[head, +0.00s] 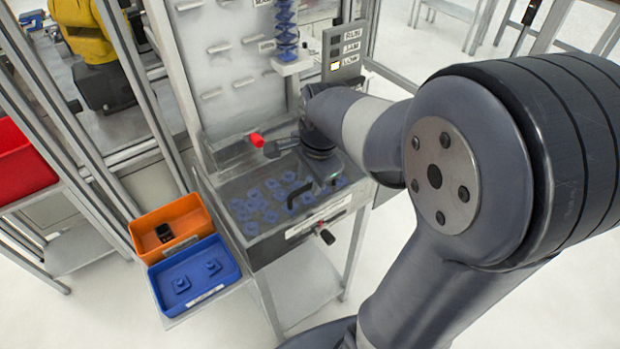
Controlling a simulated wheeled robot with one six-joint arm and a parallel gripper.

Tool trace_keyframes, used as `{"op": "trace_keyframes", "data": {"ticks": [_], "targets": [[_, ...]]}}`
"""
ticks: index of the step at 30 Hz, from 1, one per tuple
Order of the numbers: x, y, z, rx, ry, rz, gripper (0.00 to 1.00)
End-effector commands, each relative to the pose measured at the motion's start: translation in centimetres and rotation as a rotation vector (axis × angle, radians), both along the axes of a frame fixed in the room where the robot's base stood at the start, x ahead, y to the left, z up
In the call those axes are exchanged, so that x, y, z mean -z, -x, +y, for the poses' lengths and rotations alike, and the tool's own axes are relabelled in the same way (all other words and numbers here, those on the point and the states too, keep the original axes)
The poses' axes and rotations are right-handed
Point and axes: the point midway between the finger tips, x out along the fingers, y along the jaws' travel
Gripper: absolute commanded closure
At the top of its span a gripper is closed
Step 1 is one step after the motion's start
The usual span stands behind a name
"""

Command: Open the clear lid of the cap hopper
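The cap hopper (275,250) is a grey box on a stand in the middle of the head view, with many blue caps (262,206) inside. Its clear lid (240,188) appears to lie flat over the caps, which show through it. A black bent handle (298,194) shows over the lid's front half.
A red knob (257,140) is at the hopper's back, below a grey upright panel (232,65). A black knob (327,237) sticks out in front. An orange bin (190,210) and a blue bin (215,250) stand to the left. Frame posts rise at the left.

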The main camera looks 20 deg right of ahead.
Motion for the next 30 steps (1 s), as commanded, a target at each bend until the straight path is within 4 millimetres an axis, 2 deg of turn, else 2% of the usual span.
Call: {"op": "trace_keyframes", "data": {"ticks": [4,13,25,30], "targets": [[1.02,-0.14,0.07,0.0,0.0,0.001,0.66],[1.16,-0.2,0.07,-0.001,0.0,-0.001,0.67],[1.13,-0.19,0.06,-0.001,0.0,0.0,1.0],[1.13,-0.19,0.06,-0.001,0.0,0.0,1.0]]}}
